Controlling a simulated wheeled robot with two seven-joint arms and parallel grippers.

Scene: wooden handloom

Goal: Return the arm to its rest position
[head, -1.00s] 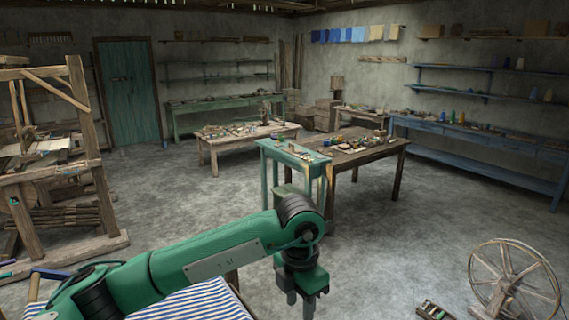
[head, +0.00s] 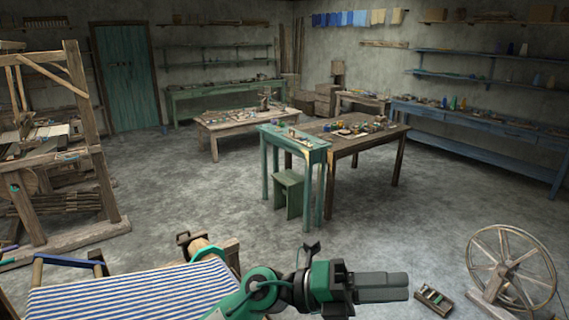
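My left arm's green and dark grey gripper (head: 384,287) is low in the head view, right of the bottom centre. It points to the right, with its grey fingers seen side-on over the bare floor. I see nothing hanging from it, but I cannot tell whether the fingers are apart or together. The arm is bent and enters from the bottom edge, beside the blue and white striped cloth (head: 130,291). My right gripper is not in view.
The wooden loom frame (head: 79,100) stands at left. A green table (head: 312,153) and a brown table (head: 336,150) stand mid-room. A spinning wheel (head: 510,268) and small tray (head: 434,299) are at lower right. Floor between is clear.

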